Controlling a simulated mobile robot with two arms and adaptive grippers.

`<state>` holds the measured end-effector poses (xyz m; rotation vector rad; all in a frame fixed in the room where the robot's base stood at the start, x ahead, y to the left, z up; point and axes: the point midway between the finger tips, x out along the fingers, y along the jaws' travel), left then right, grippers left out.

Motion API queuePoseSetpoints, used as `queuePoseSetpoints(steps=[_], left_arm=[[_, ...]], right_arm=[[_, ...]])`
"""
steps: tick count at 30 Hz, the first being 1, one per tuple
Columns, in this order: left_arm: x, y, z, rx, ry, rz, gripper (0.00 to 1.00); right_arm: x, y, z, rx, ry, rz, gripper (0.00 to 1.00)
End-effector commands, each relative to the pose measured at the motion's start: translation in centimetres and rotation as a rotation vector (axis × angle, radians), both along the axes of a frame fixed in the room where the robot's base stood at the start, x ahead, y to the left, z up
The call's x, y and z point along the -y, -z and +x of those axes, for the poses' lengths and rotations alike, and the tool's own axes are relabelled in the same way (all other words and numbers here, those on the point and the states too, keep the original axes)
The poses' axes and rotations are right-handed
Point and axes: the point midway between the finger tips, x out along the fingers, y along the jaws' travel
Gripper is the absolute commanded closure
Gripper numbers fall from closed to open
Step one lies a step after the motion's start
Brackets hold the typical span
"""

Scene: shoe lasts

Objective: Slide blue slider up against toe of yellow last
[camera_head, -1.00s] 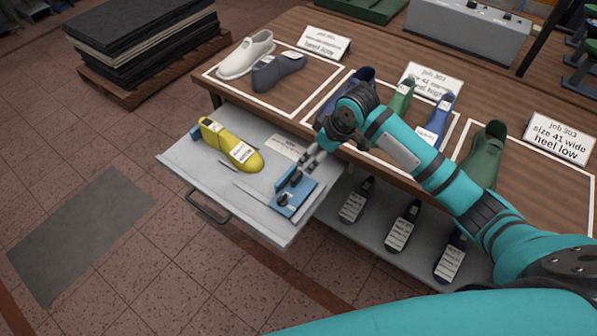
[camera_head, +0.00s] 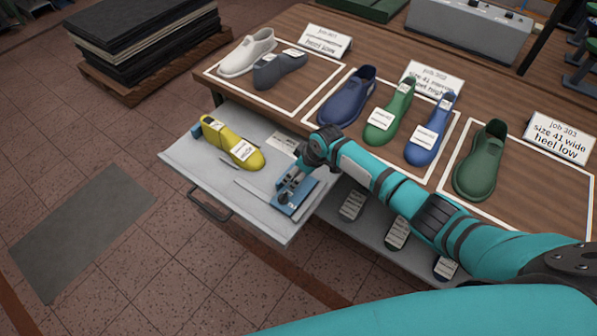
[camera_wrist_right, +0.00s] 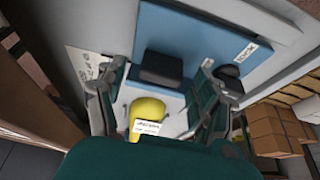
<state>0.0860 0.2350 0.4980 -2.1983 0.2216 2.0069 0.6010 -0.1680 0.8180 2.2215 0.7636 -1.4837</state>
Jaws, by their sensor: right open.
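The yellow last (camera_head: 232,146) lies on the pulled-out grey drawer, its toe pointing right toward the blue slider. The blue slider (camera_head: 305,200) sits at the drawer's right part, apart from the toe. My right gripper (camera_head: 290,184) is down at the slider and partly hides it. In the right wrist view the open gripper (camera_wrist_right: 158,98) has its fingers on either side of a black block (camera_wrist_right: 160,68) on the blue slider (camera_wrist_right: 210,40); contact cannot be told. My left gripper is not in view.
A thin slot (camera_head: 262,194) runs along the drawer (camera_head: 262,222) between slider and last. A paper label (camera_head: 284,142) lies behind. The wooden table (camera_head: 291,30) with several shoe lasts stands above the drawer. Dark lasts stand on a lower shelf at the right.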

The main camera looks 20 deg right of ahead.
Motion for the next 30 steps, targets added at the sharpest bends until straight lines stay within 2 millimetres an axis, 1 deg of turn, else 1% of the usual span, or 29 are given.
queuePoseSetpoints(steps=[4, 5, 20, 21, 26, 29, 30], left_arm=[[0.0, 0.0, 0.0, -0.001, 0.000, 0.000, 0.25], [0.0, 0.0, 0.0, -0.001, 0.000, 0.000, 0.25], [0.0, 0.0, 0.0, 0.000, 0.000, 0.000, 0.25], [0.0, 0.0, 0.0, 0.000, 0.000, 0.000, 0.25], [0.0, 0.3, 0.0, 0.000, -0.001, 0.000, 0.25], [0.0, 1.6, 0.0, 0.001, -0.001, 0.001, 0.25], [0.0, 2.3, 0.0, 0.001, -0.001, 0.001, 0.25]], right_arm=[[0.0, 0.0, 0.0, 0.000, 0.000, 0.000, 0.31], [0.0, 0.0, 0.0, 0.000, 0.000, 0.000, 0.33], [0.0, 0.0, 0.0, -0.001, 0.000, -0.001, 0.99], [0.0, 0.0, 0.0, -0.001, 0.000, -0.001, 1.00], [-0.1, 0.1, 0.2, 0.000, 0.000, 0.000, 1.00], [-0.9, 0.5, 1.3, 0.002, 0.000, 0.002, 1.00], [-1.5, 0.6, 2.0, 0.005, 0.000, 0.002, 1.00]])
